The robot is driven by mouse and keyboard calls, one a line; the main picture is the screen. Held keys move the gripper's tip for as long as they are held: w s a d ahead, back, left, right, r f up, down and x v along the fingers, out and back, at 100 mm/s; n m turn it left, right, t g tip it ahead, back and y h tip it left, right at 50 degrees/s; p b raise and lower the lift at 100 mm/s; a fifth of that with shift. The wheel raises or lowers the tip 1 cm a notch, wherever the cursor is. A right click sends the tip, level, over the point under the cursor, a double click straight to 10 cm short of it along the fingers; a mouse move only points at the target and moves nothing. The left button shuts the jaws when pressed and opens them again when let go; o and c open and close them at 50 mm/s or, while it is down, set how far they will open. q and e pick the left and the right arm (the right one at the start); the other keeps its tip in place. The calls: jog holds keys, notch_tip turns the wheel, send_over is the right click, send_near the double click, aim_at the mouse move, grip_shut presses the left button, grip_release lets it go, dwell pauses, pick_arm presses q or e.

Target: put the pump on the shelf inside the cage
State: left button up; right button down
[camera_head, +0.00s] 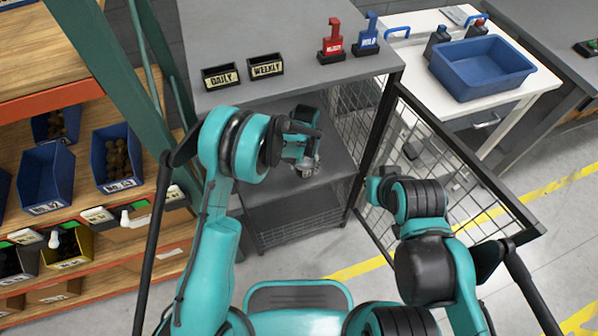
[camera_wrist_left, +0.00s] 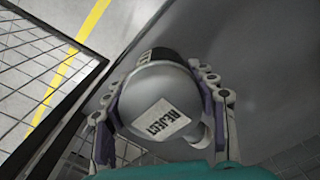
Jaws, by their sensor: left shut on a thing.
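The pump (camera_wrist_left: 150,85) is a grey rounded body with a dark end and a white "REJECT" label. My left gripper (camera_head: 306,164) is shut on it; in the left wrist view one finger (camera_wrist_left: 103,140) lies on each side of the pump. In the head view the pump (camera_head: 304,171) is small and partly hidden by the gripper. It is inside the cage (camera_head: 300,235), over the grey shelf (camera_head: 270,200). I cannot tell whether it touches the shelf. My right arm is beside the open cage door; its gripper fingers do not show.
The mesh door (camera_head: 470,180) stands open to the right. The cage top (camera_head: 290,75) carries "DAILY" and "WEEKLY" boxes, a red stand (camera_head: 332,42) and a blue stand (camera_head: 367,38). A blue bin (camera_head: 480,70) is on the white table. Shelving with blue bins (camera_head: 45,178) is left.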

pick_arm(q)
jog(key=shift+w+a+f, duration=0.6)
jog(key=shift+a+f, duration=0.05)
jog(key=shift+a, duration=0.2)
notch_tip(320, 180, down, 4)
jog(key=b, duration=0.2)
jog(key=shift+b, duration=0.3)
jog(key=shift+r, duration=0.15)
jog(key=o, duration=1.7)
jog(key=shift+c, duration=0.2)
